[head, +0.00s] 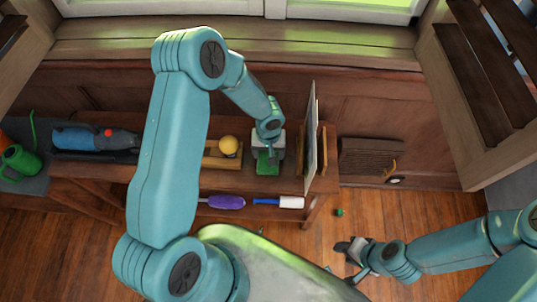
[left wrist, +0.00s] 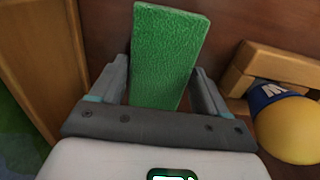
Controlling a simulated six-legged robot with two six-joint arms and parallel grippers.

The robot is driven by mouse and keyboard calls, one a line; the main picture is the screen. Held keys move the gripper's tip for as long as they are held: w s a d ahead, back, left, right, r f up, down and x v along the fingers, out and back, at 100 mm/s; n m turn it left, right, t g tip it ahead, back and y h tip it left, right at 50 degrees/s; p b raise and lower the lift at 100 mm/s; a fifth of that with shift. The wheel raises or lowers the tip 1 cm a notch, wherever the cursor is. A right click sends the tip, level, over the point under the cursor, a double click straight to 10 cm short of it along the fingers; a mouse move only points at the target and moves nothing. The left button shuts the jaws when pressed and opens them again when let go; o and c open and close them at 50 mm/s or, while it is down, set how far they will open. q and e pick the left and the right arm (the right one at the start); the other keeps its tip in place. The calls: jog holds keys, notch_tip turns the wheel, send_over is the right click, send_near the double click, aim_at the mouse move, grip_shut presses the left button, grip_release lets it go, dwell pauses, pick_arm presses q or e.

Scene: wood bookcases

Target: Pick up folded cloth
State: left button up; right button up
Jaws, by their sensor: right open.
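The green folded cloth (head: 266,163) lies on the wooden bench top below my left gripper (head: 267,150). In the left wrist view the cloth (left wrist: 165,60) is a green textured block between the two fingers of my left gripper (left wrist: 158,90). The cloth's lower end is hidden behind the gripper's palm. My right gripper (head: 352,260) is open and empty over the wood floor at the lower right.
A yellow ball-like object (head: 229,145) sits in a wooden holder left of the cloth. An upright panel (head: 311,135) stands close on the right. A blue tool (head: 95,138) lies further left. A purple item (head: 226,202) and a blue-white item (head: 280,202) are on a lower shelf.

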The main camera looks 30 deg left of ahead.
pick_arm(q)
jog(key=shift+c, duration=1.2)
notch_tip(320, 180, up, 20)
jog(key=o, duration=0.4)
jog(key=c, duration=0.3)
